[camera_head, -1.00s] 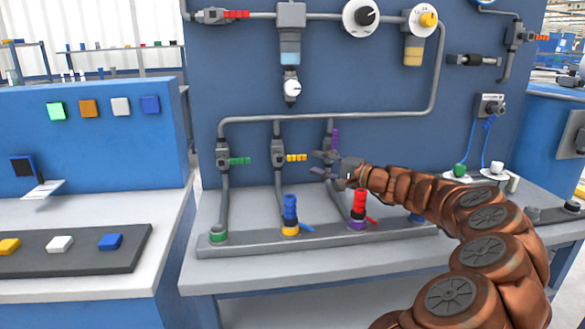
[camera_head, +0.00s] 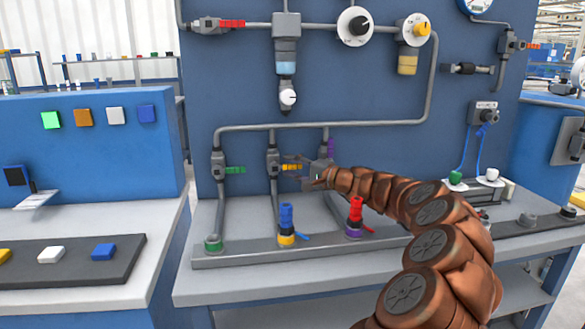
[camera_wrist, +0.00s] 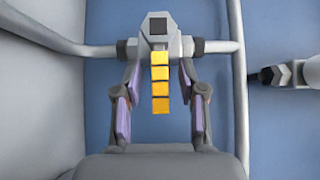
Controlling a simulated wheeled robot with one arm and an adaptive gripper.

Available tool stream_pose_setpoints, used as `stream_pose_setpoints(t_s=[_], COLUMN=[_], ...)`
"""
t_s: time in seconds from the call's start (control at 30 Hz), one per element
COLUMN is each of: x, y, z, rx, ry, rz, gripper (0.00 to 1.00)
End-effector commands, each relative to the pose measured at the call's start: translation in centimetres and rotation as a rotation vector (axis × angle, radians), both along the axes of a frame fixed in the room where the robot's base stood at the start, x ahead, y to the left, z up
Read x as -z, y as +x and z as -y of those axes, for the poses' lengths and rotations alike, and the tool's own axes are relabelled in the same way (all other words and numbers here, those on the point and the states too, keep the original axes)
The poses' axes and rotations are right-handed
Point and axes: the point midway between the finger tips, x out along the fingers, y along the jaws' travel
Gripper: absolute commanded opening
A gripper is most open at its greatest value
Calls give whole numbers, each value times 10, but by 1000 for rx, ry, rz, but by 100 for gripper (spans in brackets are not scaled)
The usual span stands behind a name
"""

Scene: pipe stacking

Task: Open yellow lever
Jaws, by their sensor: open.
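The yellow lever (camera_head: 291,166) sticks out to the right from its grey valve (camera_head: 273,161) on the middle vertical pipe of the blue panel. My gripper (camera_head: 300,172) is at the lever's right end in the head view. In the wrist view the yellow lever (camera_wrist: 160,88) hangs down from its valve (camera_wrist: 158,40), between the two open fingers of my gripper (camera_wrist: 160,104). There is a gap between the lever and each finger pad. The outer end of the lever is partly hard to see behind my fingers in the head view.
A green lever (camera_head: 235,170) is on the pipe to the left. A purple lever (camera_head: 331,147) is to the right, partly behind my gripper. Blue (camera_head: 286,217) and red (camera_head: 355,209) connectors stand on the grey rail (camera_head: 254,255) below. A pipe runs along the panel above.

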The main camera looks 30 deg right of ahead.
Motion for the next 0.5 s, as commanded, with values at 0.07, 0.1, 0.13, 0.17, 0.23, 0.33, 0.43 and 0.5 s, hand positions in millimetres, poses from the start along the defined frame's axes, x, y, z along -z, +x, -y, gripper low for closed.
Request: stream_pose_setpoints(t_s=[0.07, 0.1, 0.13, 0.17, 0.23, 0.33, 0.43, 0.5], x=[0, 0, 0, 0, 0, 0, 0, 0], y=[0, 0, 0, 0, 0, 0, 0, 0], z=[0, 0, 0, 0, 0, 0, 0, 0], rx=[0, 0, 0, 0, 0, 0, 0, 0], ry=[0, 0, 0, 0, 0, 0, 0, 0], rz=[0, 0, 0, 0, 0, 0, 0, 0], gripper=[40, 35, 32, 29, 22, 11, 1, 0])
